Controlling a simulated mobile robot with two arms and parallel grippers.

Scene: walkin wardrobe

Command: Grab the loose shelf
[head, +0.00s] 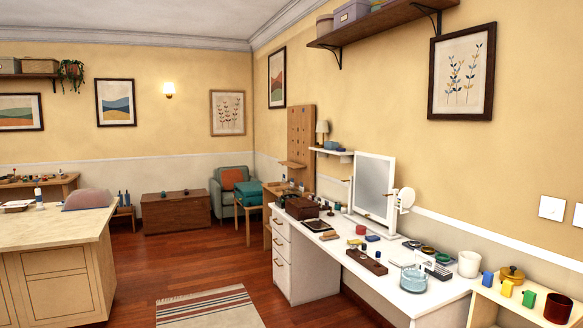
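No shelf is plainly loose in the head view. A small wooden shelf (293,165) juts from a tall wooden pegboard (301,120) standing near the far corner. Next to it, a small white shelf (322,150) on the right wall holds a lamp and small items. A long brown shelf (385,27) on a dark bracket is high on the right wall and carries boxes. Another brown shelf (28,76) hangs at the upper left. I cannot tell which one is loose. Neither of my grippers is in view.
A white dressing table (310,228) with a mirror (373,187) and many small items runs along the right wall. A pale-topped island (48,230) stands at the left. A wooden chest (176,212) and green armchair (232,188) are behind. Floor with a striped rug (208,308) lies between.

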